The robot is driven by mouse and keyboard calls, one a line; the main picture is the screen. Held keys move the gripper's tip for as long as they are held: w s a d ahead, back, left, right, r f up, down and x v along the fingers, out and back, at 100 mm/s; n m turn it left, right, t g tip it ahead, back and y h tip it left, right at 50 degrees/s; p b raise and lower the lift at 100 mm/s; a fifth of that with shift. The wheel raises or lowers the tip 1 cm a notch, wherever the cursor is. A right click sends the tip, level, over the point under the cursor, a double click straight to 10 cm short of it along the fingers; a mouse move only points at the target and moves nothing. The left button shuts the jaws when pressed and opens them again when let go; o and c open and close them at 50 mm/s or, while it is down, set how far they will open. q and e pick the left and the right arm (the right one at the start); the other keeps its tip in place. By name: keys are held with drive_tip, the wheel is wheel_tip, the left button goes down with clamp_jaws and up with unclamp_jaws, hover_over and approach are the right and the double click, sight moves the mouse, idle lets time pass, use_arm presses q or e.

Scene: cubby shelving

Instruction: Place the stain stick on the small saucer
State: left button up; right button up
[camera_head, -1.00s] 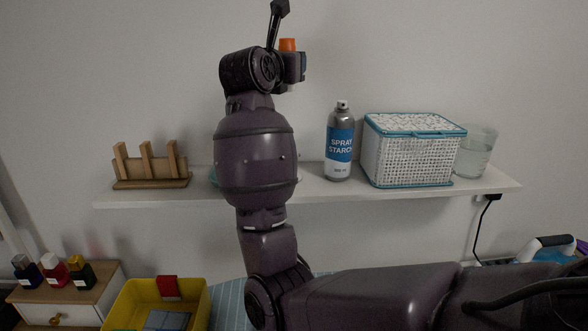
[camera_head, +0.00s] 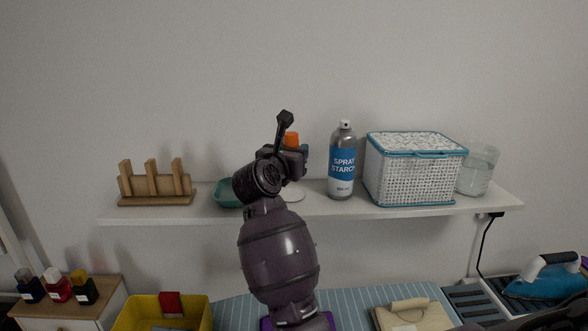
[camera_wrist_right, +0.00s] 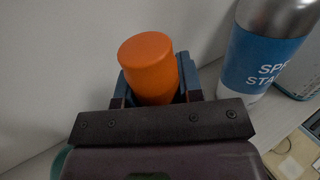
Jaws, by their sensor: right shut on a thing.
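The stain stick shows as an orange cap (camera_head: 292,139) above my right gripper (camera_head: 290,153). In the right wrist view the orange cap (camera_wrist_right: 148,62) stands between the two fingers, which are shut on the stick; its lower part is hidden. The small white saucer (camera_head: 294,192) lies on the shelf, partly hidden behind my right gripper and wrist. The gripper appears above or in front of the saucer; I cannot tell the exact gap. My left gripper is not in view.
On the shelf (camera_head: 390,208), a teal dish (camera_head: 225,194) and wooden rack (camera_head: 156,186) are left of the saucer. A spray starch can (camera_head: 342,165) stands close on the right, then a woven basket (camera_head: 412,172) and a glass (camera_head: 477,170). An ironing board (camera_head: 232,312) lies below.

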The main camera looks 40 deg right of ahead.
drive_tip(key=shift+f, duration=2.2)
drive_tip(key=shift+f, duration=0.2)
drive_tip(key=o, duration=0.9)
drive_tip(key=shift+r, duration=0.2)
drive_tip(key=b+v, duration=0.1)
drive_tip(key=v, duration=0.6)
drive_tip(key=shift+s+a+b, duration=0.2)
drive_tip(key=shift+a+b, duration=0.05)
drive_tip(key=shift+b, duration=0.1)
